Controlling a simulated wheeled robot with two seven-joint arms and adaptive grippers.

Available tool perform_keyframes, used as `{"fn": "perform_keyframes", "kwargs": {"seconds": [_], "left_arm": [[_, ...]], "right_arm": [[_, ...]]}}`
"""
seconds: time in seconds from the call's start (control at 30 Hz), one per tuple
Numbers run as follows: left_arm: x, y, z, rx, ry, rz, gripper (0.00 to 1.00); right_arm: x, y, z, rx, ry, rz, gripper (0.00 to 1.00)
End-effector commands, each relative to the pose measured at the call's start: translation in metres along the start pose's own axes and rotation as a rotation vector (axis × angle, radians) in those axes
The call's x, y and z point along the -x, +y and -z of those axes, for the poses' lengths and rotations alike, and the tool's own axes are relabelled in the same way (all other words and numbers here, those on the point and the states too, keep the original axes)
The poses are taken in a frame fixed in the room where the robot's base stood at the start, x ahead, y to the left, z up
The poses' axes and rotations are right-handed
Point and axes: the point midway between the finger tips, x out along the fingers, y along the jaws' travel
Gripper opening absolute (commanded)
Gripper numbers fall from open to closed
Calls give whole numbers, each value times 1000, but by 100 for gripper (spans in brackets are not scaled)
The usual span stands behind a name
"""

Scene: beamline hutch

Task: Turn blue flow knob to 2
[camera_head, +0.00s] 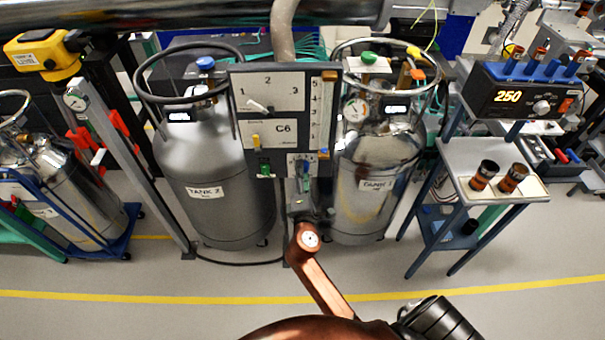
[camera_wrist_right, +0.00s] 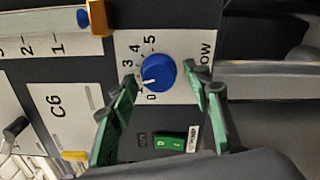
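The blue flow knob (camera_wrist_right: 157,72) sits on a white plate with a scale of 0 to 5 in the right wrist view. Its white pointer mark appears to point near 1. My right gripper (camera_wrist_right: 162,80) is open, with one green finger on each side of the knob and gaps between. In the head view, the knob (camera_head: 324,153) is small, low on the dark panel (camera_head: 262,180), with my right gripper (camera_head: 305,180) in front of that area. My left gripper is not in view.
A green rocker switch (camera_wrist_right: 168,142) is between the fingers, below the knob. The C6 label (camera_head: 283,128), a white lever (camera_head: 261,106) and a sliding scale with an orange block (camera_head: 330,75) share the panel. Tanks stand either side (camera_head: 215,190) (camera_head: 365,190).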

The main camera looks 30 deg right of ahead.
Motion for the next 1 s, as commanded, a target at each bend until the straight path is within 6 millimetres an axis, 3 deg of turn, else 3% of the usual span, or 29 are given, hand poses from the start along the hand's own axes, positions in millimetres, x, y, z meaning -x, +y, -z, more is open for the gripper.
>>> {"fn": "perform_keyframes", "kwargs": {"seconds": [0.37, 0.8, 1.0], "left_arm": [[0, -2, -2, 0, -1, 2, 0], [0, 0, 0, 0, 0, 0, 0], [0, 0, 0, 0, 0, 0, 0]], "right_arm": [[6, 0, 0, 0, -1, 0, 47], [89, -1, 0, 1, 0, 3, 47], [114, 0, 0, 1, -1, 1, 47]]}}
